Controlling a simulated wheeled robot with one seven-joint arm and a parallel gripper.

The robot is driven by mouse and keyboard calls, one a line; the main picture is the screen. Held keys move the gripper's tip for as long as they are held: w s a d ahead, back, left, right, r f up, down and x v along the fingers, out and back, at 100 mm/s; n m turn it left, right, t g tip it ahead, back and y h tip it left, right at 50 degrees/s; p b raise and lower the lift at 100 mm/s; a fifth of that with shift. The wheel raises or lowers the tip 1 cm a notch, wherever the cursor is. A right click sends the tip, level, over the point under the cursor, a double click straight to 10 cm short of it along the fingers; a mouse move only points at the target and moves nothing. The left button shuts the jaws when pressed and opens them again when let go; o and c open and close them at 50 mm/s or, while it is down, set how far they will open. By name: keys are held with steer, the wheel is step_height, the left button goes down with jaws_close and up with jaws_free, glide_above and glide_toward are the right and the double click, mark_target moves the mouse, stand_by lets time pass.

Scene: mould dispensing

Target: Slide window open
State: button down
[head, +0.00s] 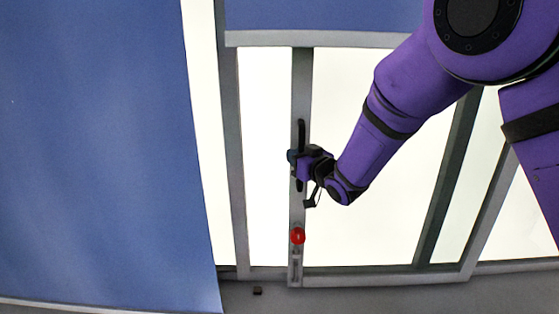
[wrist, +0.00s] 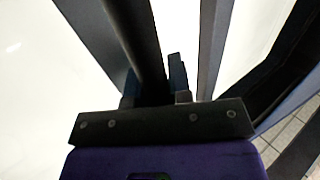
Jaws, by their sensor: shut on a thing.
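The window (head: 303,80) has a grey frame with bright panes, and a grey upright bar runs down it left of the middle. A black vertical handle (head: 300,133) is fixed on that bar. My gripper (head: 293,160) is at the handle's middle, reached by my purple arm from the right. In the wrist view the dark handle (wrist: 142,45) runs down between the fingers of my gripper (wrist: 153,90), which is shut on it. The gripper hides the handle's middle part. A red round knob (head: 297,236) sits on the same bar below the handle.
A blue panel (head: 95,150) covers the left side of the head view. A small black thing (head: 257,291) is on the grey wall below the window. A tiled floor (wrist: 287,135) shows at the lower right of the wrist view.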

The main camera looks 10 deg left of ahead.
mark_target(402, 157)
steer(key=w+d, duration=0.2)
steer(key=d, duration=0.7)
steer(key=w+d, duration=0.2)
steer(key=d, duration=0.7)
steer(key=w+d, duration=0.2)
steer(key=d, duration=0.7)
steer(key=shift+w+d, duration=0.25)
steer(key=shift+d, duration=0.1)
steer(key=c, duration=1.1)
jaws_free()
steer(key=shift+o, duration=0.2)
steer(key=v, duration=1)
steer(key=shift+s+d, duration=0.25)
